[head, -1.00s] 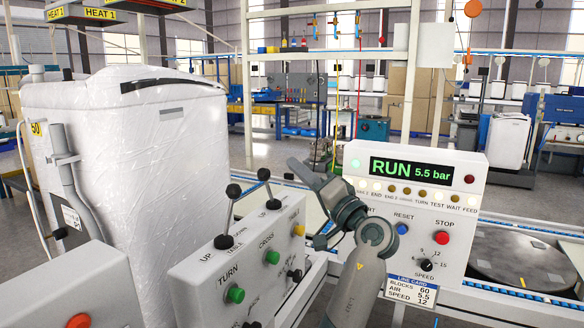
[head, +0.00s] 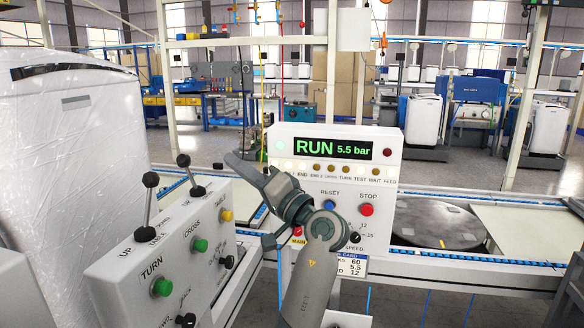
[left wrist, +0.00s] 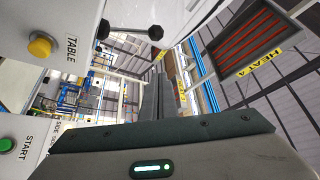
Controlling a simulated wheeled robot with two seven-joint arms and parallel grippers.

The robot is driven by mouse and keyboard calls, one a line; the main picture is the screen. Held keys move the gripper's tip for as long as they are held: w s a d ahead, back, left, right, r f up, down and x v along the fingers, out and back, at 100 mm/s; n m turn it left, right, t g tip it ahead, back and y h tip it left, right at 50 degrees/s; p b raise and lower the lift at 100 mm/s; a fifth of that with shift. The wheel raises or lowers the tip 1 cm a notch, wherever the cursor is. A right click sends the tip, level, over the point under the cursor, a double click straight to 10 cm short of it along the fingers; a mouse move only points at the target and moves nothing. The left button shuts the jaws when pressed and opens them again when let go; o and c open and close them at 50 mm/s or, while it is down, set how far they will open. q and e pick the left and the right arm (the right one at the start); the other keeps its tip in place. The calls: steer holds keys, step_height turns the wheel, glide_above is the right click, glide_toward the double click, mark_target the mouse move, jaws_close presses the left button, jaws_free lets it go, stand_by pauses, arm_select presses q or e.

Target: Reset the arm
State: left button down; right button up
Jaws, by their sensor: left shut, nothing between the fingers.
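My left gripper (head: 240,165) shows in the head view in front of the control panel (head: 388,190), at its left edge. Its fingers are together with nothing between them. In the left wrist view its dark fingers (left wrist: 158,100) point away as one closed pair. My left arm rises from the bottom middle of the head view and covers part of the panel's lower left. The panel display (head: 334,148) reads RUN 5.5 bar. Below it are a blue RESET button (head: 329,204) and a red STOP button (head: 366,210). My right gripper does not show.
A white lever box (head: 150,262) with black-knobbed levers and green buttons stands left of my arm. A large plastic-wrapped unit (head: 75,150) fills the left side. A round dark turntable (head: 440,222) lies right of the panel. The left wrist view shows a yellow TABLE button (left wrist: 40,46).

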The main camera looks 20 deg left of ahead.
arm_select(q)
steer(key=shift+f, duration=0.1)
